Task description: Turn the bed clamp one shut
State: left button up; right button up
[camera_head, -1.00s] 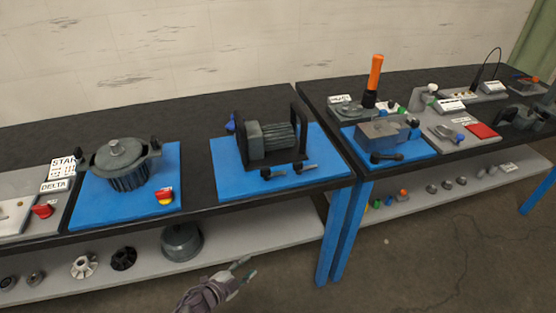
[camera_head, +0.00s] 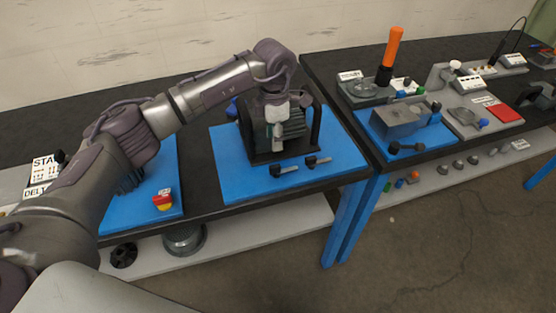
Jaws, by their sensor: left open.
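A motor with grey ribs (camera_head: 296,129) sits in a black frame (camera_head: 318,124) on a blue mat. Two small dark clamp levers lie at the front foot of the frame, a left one (camera_head: 284,170) and a right one (camera_head: 318,161). Both point outward to the right, and I cannot tell which is clamp one. My left gripper (camera_head: 278,138) is open and hangs fingers down in front of the motor, above and behind the left lever, apart from both levers. It hides part of the motor. My right gripper is out of view.
My left arm hides much of the left bench. A red and yellow switch (camera_head: 163,200) stands at the left mat's front edge. A grey vise (camera_head: 399,120) and an orange handle (camera_head: 391,48) stand on the right bench. Blue mat (camera_head: 345,157) is bare right of the levers.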

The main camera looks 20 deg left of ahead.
aim_at(275, 166)
pick_arm(q)
notch_tip(275, 166, down, 10)
jog(key=p, duration=0.2)
jog(key=shift+r+p, duration=0.1)
jog(key=shift+p, duration=0.2)
jog(key=shift+f, duration=0.75)
jog(key=c, duration=0.6)
grip_shut()
